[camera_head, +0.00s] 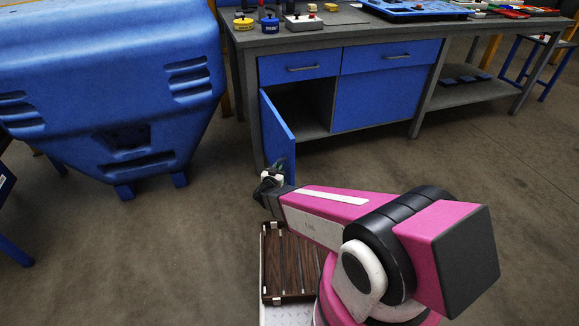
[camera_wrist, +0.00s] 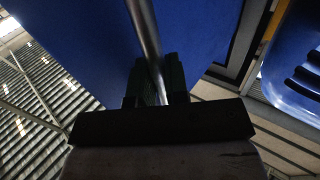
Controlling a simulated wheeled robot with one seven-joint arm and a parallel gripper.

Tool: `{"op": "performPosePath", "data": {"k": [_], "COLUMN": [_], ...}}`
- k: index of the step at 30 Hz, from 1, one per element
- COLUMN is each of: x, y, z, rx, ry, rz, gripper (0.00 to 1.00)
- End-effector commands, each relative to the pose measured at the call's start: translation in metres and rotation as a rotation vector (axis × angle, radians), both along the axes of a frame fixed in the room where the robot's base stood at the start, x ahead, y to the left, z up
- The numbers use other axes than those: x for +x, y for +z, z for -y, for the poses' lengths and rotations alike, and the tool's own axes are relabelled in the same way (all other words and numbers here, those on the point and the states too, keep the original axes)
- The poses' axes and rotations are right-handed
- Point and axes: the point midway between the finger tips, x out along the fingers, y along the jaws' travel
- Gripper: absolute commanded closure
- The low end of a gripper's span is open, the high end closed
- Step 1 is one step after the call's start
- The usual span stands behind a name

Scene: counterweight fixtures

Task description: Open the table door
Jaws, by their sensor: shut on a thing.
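The blue table door (camera_head: 277,134) stands swung open on the left side of the grey workbench (camera_head: 350,30). The dark inside of the cabinet (camera_head: 303,108) shows beside it. My gripper (camera_head: 275,171) is at the lower free edge of the door, on the near side. In the wrist view my gripper (camera_wrist: 158,85) is shut on the metal door handle (camera_wrist: 147,40), a bar that runs up across the blue door (camera_wrist: 200,35). In the head view the handle is hidden behind the gripper.
A big blue plastic bin (camera_head: 110,80) stands left of the workbench, with a gap of floor between. Two drawers (camera_head: 300,67) and a closed blue panel (camera_head: 375,98) are on the bench front. Open floor (camera_head: 480,170) lies to the right.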

Motion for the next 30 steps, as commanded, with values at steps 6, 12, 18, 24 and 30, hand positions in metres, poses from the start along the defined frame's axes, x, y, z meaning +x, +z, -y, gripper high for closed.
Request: {"op": "performPosePath", "data": {"k": [6, 12, 18, 24, 30], "x": [-0.004, -0.008, -0.008, -0.007, -0.008], "y": [0.000, 0.000, 0.001, 0.001, 0.002], "z": [-0.039, -0.066, -0.085, -0.094, -0.096], "rx": [-0.004, -0.005, -0.004, -0.006, -0.007], "ry": [-0.084, -0.093, -0.093, -0.093, -0.093], "rz": [0.001, 0.000, 0.000, 0.001, 0.001], "gripper": [1.00, 1.00, 1.00, 1.00, 1.00]}}
